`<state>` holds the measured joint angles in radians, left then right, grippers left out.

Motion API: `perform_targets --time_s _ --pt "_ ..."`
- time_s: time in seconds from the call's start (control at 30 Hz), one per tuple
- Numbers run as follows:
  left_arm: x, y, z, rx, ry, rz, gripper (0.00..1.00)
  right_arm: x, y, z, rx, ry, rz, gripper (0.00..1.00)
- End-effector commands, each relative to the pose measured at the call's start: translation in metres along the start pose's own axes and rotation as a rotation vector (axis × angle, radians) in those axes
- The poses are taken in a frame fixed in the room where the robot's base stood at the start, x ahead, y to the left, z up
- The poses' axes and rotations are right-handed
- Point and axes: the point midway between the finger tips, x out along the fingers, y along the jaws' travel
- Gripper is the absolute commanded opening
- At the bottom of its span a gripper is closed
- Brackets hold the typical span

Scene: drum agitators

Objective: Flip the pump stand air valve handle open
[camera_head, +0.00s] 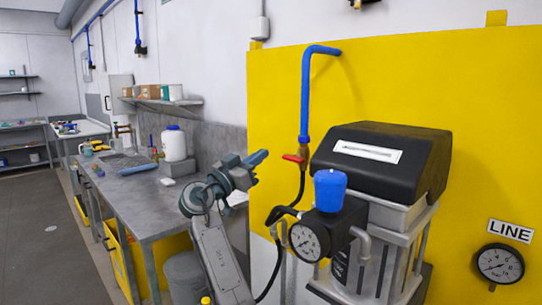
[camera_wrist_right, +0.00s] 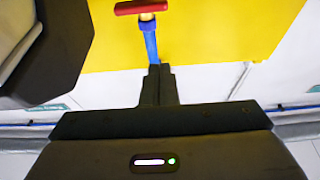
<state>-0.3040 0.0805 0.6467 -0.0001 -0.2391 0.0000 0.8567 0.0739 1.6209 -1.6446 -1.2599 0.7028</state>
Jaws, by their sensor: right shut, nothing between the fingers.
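The red air valve handle (camera_head: 294,158) sits on the lower end of the blue pipe (camera_head: 305,95), above a black hose. The handle lies roughly crosswise to the pipe. In the right wrist view the red handle (camera_wrist_right: 140,7) shows at the top edge, with a brass-coloured fitting and the blue pipe (camera_wrist_right: 151,46) below it. My right gripper (camera_head: 258,157) is left of the handle in the head view, apart from it. Its fingers (camera_wrist_right: 158,70) are shut and empty, pointing toward the pipe and handle. My left gripper is not in view.
The pump stand (camera_head: 380,160) with black cover, blue knob (camera_head: 330,190) and gauge (camera_head: 309,241) stands right of the valve. A yellow panel (camera_head: 450,90) is behind it. A grey workbench (camera_head: 130,190) with a white jug (camera_head: 174,143) is at left. Open floor lies far left.

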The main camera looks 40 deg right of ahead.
Motion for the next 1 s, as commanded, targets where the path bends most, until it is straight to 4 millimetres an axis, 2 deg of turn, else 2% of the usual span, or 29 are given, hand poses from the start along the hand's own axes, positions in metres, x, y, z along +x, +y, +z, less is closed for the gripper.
perform_targets --time_s 0.47,0.5,0.7,1.0 --pt "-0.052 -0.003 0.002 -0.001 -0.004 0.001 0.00 0.098 0.001 -0.006 -0.005 0.003 0.003 0.00" --pt "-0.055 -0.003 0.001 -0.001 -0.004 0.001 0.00 0.093 -0.001 0.004 -0.009 -0.001 -0.002 0.00" --pt "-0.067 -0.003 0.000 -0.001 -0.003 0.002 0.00 0.083 0.000 0.028 -0.004 0.000 -0.002 0.00" --pt "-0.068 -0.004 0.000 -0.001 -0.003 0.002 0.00 0.079 0.000 0.038 -0.001 0.000 0.000 0.00"
